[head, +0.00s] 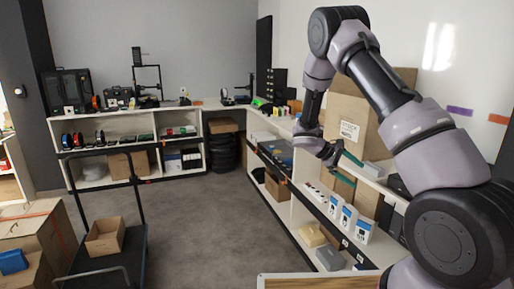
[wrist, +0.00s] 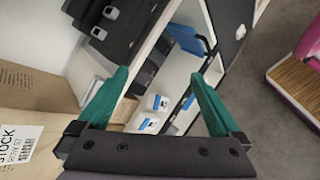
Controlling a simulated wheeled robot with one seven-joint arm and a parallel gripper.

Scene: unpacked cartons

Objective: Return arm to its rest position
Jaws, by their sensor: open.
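My gripper (head: 340,158) is raised on my bent arm at the right of the head view, in front of the right-hand shelf unit. In the wrist view my gripper (wrist: 160,76) shows two green fingers spread wide apart. Nothing is held between them. Beyond the fingers lie shelf edges and small white-and-blue boxes (wrist: 160,103). A large cardboard carton (head: 352,122) stands just behind my gripper in the head view. A carton with a STOCK label (wrist: 35,110) is at the left of the wrist view, close beside the gripper.
The right shelf unit (head: 296,215) holds white-and-blue boxes (head: 349,219) below my arm. A back shelf (head: 118,124) carries spools and devices. A black cart (head: 122,262) bears an open box (head: 104,237). Cartons (head: 38,235) stand at left. The grey floor (head: 215,215) between is clear.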

